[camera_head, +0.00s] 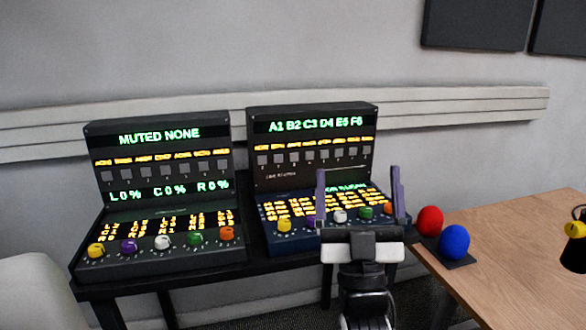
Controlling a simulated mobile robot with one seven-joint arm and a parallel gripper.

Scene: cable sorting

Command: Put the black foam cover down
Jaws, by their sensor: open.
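My gripper (359,186) is at the lower centre of the camera_head view. Its two purple-grey fingers stand wide apart, and I see nothing held between them. It shows in front of the right-hand console, left of the wooden table. I cannot make out a black foam cover for certain. A red ball-shaped foam cover (430,221) and a blue one (455,242) sit on a dark flat holder (461,264) at the table's left edge. A black object with a yellow part (575,229) is cut off at the right edge; I cannot tell what it is.
Two lit consoles, left (160,212) and right (310,150), with coloured knobs stand on a black stand (255,246). The wooden table (525,235) is bare between the foam covers and its right part. A white rounded object (35,290) is at lower left.

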